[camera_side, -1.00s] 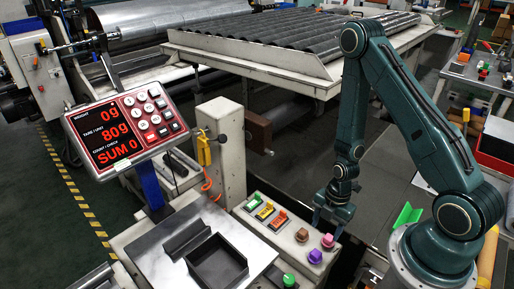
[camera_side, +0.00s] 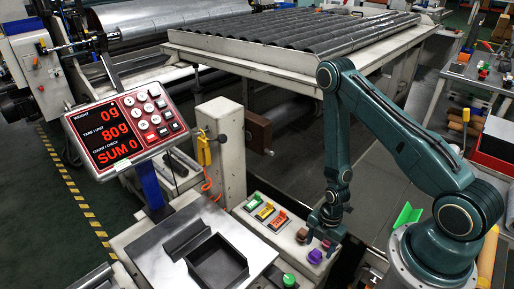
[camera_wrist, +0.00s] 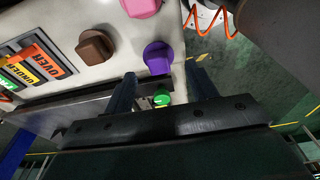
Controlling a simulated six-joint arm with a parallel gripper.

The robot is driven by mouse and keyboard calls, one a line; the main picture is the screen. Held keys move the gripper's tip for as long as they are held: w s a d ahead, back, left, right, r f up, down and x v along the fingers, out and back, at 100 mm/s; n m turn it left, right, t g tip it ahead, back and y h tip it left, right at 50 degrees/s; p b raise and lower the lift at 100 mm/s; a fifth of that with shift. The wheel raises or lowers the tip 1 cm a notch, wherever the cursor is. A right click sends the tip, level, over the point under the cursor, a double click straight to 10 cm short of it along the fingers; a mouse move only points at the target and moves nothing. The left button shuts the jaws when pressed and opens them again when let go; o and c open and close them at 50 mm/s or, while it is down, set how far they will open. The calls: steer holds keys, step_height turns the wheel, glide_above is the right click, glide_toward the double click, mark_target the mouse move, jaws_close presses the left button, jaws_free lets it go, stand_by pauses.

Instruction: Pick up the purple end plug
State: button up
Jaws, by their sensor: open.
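The purple end plug (camera_side: 315,256) sits on the cream console's top, near its right end. In the wrist view the purple plug (camera_wrist: 158,57) stands just beyond the gap between my fingertips, standing clear of both. My gripper (camera_side: 322,236) is open and empty, low over the console beside the plug. In the wrist view my gripper (camera_wrist: 160,85) shows its two fingers spread apart. In the side view my fingers partly cover the area around the pink plug.
A brown plug (camera_wrist: 95,47) and a pink plug (camera_wrist: 140,7) stand near the purple one. A green knob (camera_side: 289,280) is at the console's front. Coloured label switches (camera_side: 266,211) lie to the left. A black tray (camera_side: 218,262) sits on the scale plate.

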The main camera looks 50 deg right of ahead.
mark_target(317, 252)
steer(key=shift+f, duration=0.25)
steer(key=shift+w+a+f, duration=0.1)
steer(key=shift+a+f, duration=0.1)
steer(key=shift+f, duration=1.05)
steer(key=shift+a+f, duration=0.15)
steer(key=shift+f, duration=1.05)
steer(key=c, duration=0.8)
